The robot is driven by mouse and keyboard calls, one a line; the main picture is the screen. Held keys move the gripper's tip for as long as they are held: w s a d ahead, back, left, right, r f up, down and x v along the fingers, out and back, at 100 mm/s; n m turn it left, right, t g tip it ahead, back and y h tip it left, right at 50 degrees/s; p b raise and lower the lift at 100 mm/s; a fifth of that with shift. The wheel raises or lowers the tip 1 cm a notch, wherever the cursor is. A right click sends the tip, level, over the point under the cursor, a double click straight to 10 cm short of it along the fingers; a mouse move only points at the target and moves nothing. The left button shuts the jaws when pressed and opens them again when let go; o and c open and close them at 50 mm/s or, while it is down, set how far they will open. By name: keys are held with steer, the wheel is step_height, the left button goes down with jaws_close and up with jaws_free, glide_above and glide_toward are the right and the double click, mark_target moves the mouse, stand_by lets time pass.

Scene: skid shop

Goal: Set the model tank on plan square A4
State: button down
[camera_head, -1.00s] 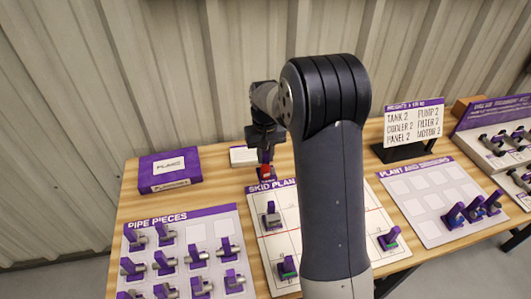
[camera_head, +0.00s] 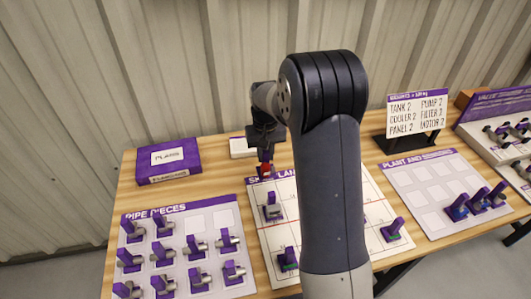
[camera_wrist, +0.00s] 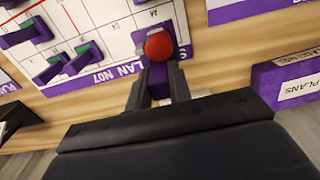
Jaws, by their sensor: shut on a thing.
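The model tank, a red rounded piece (camera_wrist: 158,45) with a purple handle, is held in my gripper (camera_wrist: 160,85). My gripper is shut on the purple handle. In the head view the red piece (camera_head: 265,169) hangs under my gripper (camera_head: 265,158), at the top edge of the skid plan board (camera_head: 276,240). In the wrist view it overlaps the purple header of the skid plan board (camera_wrist: 105,76), close to the printed A4 label (camera_wrist: 153,12). I cannot tell its exact height over the board. My arm hides the middle of the board.
Purple-handled pieces stand on the skid plan board. The pipe pieces board (camera_head: 225,208) lies to the left, the plant and sensors board (camera_head: 410,190) to the right. Bare wood shows between the boards.

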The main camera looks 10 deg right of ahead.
mark_target(266, 166)
steer(key=shift+f+b, duration=1.9)
steer(key=shift+f, duration=0.85)
steer(key=shift+f+b, duration=1.2)
steer(key=shift+f, duration=0.55)
steer(key=shift+f+b, duration=0.45)
steer(key=shift+f, duration=0.3)
steer(key=c, duration=1.2)
jaws_free()
steer(key=shift+r, duration=0.3)
steer(key=shift+r+p, duration=0.35)
steer(key=shift+p, duration=0.1)
